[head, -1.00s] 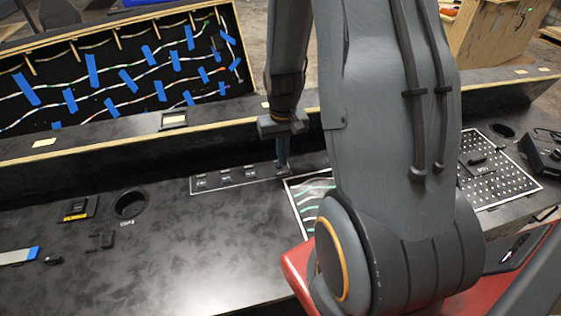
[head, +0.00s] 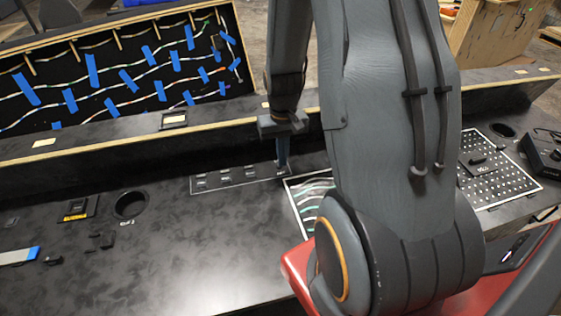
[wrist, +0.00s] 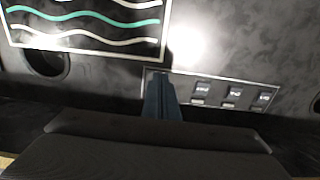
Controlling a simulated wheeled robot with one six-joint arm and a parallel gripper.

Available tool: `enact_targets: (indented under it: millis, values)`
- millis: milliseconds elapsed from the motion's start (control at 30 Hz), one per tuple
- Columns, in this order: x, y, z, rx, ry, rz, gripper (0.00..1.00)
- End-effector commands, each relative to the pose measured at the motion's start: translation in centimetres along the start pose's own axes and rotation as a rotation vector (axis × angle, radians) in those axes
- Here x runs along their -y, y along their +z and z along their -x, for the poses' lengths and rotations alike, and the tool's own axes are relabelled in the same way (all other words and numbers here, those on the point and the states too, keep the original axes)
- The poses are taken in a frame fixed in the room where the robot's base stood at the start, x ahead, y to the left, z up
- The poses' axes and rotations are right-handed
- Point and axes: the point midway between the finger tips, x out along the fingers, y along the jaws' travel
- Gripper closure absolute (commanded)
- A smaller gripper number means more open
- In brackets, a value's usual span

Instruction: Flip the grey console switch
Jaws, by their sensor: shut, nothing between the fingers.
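An outlined switch panel (head: 238,180) lies on the black console top in the middle of the head view. It carries a row of small dark switches with pale labels, such as one in the wrist view (wrist: 232,94). My gripper (head: 283,166) points down at the panel's right end, its fingers closed together. In the wrist view the fingers (wrist: 162,84) reach over the panel's left end and hide what is under them. I cannot tell whether they touch a switch there, or which switch is the grey one.
A panel with wavy white and green lines (wrist: 90,18) lies beside the switch panel. A raised ledge and a back board with blue tape (head: 125,80) stand behind. A dotted board (head: 495,170) is at right. The console's left part has clear stretches.

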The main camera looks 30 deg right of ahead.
Motion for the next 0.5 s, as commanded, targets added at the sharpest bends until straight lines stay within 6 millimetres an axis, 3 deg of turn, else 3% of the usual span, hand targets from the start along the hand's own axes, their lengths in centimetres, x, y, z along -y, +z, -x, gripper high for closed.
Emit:
enact_targets:
  millis: [500]
  values:
    - [0.0,0.0,-0.59,0.0,0.0,0.0,1.0]
